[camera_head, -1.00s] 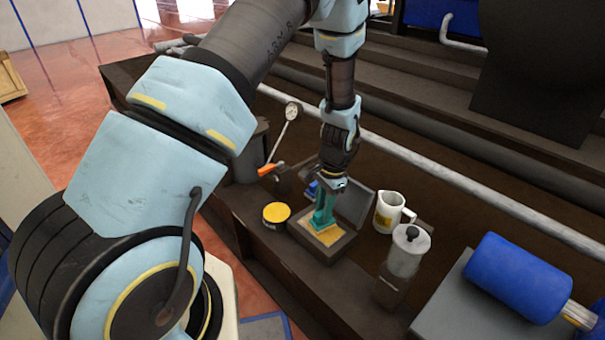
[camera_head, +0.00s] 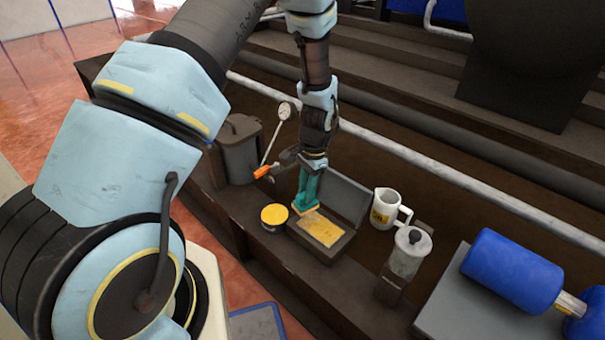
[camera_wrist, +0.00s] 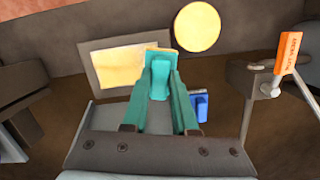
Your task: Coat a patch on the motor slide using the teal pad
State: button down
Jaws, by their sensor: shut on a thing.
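My gripper (camera_head: 312,172) is shut on the teal pad (camera_head: 304,198), a small block with a teal handle and a yellowish face. The wrist view shows the teal pad (camera_wrist: 158,78) upright between the fingers. It hangs by the left edge of an open dark box (camera_head: 325,257), which has a yellow sheet (camera_head: 322,229) inside. I cannot tell whether the pad touches the box rim. At the right, a blue motor-like cylinder (camera_head: 510,270) lies on a grey block (camera_head: 450,305). I cannot tell which surface is the motor slide.
A round yellow-topped tin (camera_head: 274,214) stands left of the box. A white jug (camera_head: 385,208) and a lidded canister (camera_head: 408,255) stand to its right. An orange-handled tool (camera_head: 263,171), a dial gauge (camera_head: 285,110) and a grey bin (camera_head: 238,150) are behind left. A long pipe (camera_head: 430,165) runs behind.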

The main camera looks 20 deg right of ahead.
aim_at(303, 194)
jog(key=shift+r+p, duration=1.55)
jog(key=shift+r, duration=0.65)
